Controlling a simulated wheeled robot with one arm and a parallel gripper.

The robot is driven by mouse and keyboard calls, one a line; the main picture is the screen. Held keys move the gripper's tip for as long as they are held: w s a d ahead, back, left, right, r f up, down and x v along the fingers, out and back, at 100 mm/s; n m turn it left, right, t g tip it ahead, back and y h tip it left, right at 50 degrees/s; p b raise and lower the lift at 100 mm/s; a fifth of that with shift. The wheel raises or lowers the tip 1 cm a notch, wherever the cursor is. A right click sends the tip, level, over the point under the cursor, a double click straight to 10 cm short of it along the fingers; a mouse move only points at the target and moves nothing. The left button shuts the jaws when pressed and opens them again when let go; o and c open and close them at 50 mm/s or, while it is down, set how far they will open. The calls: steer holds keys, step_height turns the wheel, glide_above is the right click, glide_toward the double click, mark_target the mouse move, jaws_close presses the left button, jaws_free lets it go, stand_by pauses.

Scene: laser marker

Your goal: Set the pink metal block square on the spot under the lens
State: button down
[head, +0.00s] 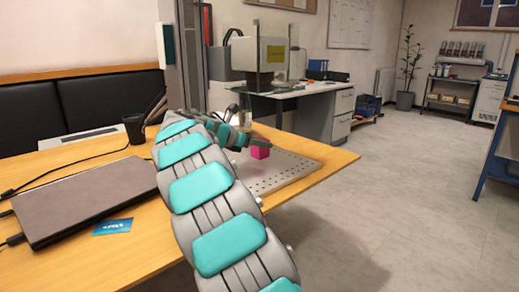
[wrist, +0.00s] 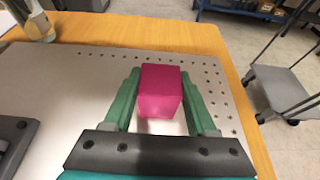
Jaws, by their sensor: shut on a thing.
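The pink metal block (wrist: 160,92) is a magenta cube between the two green fingers of my gripper (wrist: 160,100) in the wrist view. My gripper is shut on it, with one finger on each side. In the head view the pink block (head: 260,152) shows over the perforated metal plate (head: 290,176) at the right end of the wooden table. A pinkish tint shows on the plate near it. Whether the block touches the plate is hard to tell. My arm hides part of the plate. The lens and the spot under it cannot be made out clearly.
A dark laptop (head: 85,196), a blue card (head: 112,227) and a black cup (head: 134,128) are on the wooden table (head: 70,262). A grey column (head: 190,60) rises behind the plate. In the wrist view a glass-like object (wrist: 38,22) stands at the upper left.

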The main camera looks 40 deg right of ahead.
steer(key=shift+f, duration=0.95)
steer(key=shift+f, duration=0.1)
steer(key=shift+c, duration=1)
jaws_free()
steer(key=shift+a+r, duration=0.2)
steer(key=shift+a, duration=0.05)
steer(key=v, duration=1.1)
steer(key=shift+a, duration=0.2)
steer(key=shift+s+r, duration=0.1)
steer(key=shift+s, duration=0.05)
